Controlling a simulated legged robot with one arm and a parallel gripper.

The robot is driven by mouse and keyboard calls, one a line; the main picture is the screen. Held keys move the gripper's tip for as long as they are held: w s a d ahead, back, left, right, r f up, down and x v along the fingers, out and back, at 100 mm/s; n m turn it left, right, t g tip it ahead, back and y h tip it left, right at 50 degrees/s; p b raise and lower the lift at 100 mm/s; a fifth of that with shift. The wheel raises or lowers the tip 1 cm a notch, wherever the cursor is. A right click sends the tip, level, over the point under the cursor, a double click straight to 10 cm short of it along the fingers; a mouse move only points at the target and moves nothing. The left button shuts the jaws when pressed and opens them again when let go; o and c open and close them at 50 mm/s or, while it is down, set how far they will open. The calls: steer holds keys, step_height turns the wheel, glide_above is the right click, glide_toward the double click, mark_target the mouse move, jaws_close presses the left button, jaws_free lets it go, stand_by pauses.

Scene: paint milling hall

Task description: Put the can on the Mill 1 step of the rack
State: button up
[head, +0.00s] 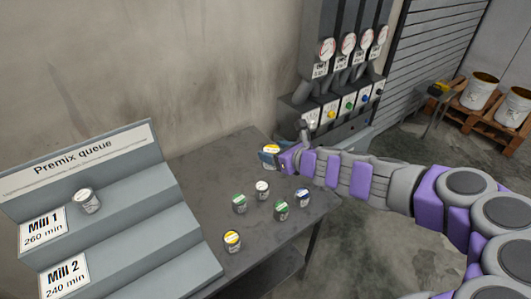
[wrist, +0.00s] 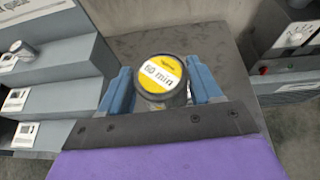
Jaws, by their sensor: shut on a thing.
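My gripper (head: 269,158) is shut on a can with a yellow lid (head: 271,150) at the back of the dark table. In the wrist view the can (wrist: 163,75) stands upright between the blue fingers (wrist: 160,92), and its lid label reads "60 min". I cannot tell whether its base touches the table. The grey stepped rack (head: 150,215), headed "Premix queue", is at the left. Its Mill 1 step, labelled "Mill 1 260 min" (head: 43,229), bears one can (head: 86,201) near its left end. The Mill 2 step (head: 63,277) below shows no can.
Several other cans stand on the table (head: 205,160): white-lidded (head: 262,189), green (head: 239,203), another green (head: 281,210), blue (head: 302,198) and yellow (head: 232,240). A grey machine with gauges (head: 345,60) stands behind. The table's back left is clear.

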steer(key=w+d+r+m+t+h, duration=0.2)
steer(key=d+r+m+h, duration=0.2)
steer(key=d+m+h, duration=0.5)
steer(key=shift+w+m+h, duration=0.25)
steer(key=shift+m+h, duration=0.65)
steer(key=shift+h, duration=0.7)
